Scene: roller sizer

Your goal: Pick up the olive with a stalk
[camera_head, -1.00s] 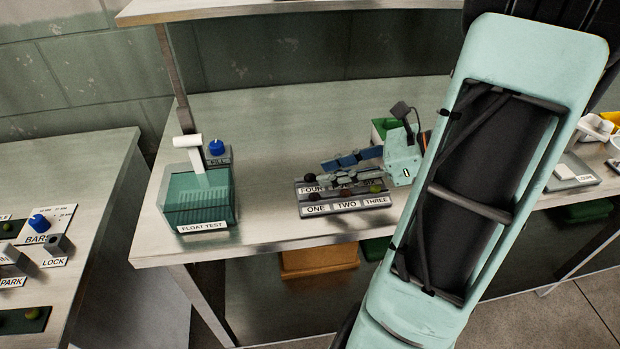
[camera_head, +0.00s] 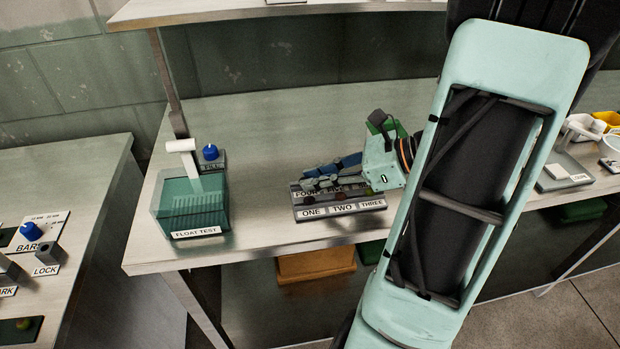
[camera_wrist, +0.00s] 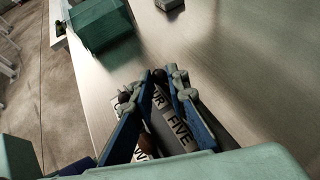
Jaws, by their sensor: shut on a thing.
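The sorting tray (camera_head: 345,211) stands on the bench with labelled compartments, ONE, TWO and THREE in front and FOUR onward behind. My gripper (camera_head: 318,183) is low over its back row, and its blue fingers hide part of that row. In the wrist view my gripper (camera_wrist: 160,78) is shut on a dark olive (camera_wrist: 159,75) between its fingertips, near the FOUR label. A brown olive (camera_wrist: 123,97) and another brown olive (camera_wrist: 145,142) show beside the left finger. I cannot make out a stalk on any of them.
A teal float-test tank (camera_head: 190,209) with a white handle stands left of the tray. A blue knob (camera_head: 210,152) is behind it. Bench space between tank and tray is clear. A white scale-like device (camera_head: 566,174) stands at the right.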

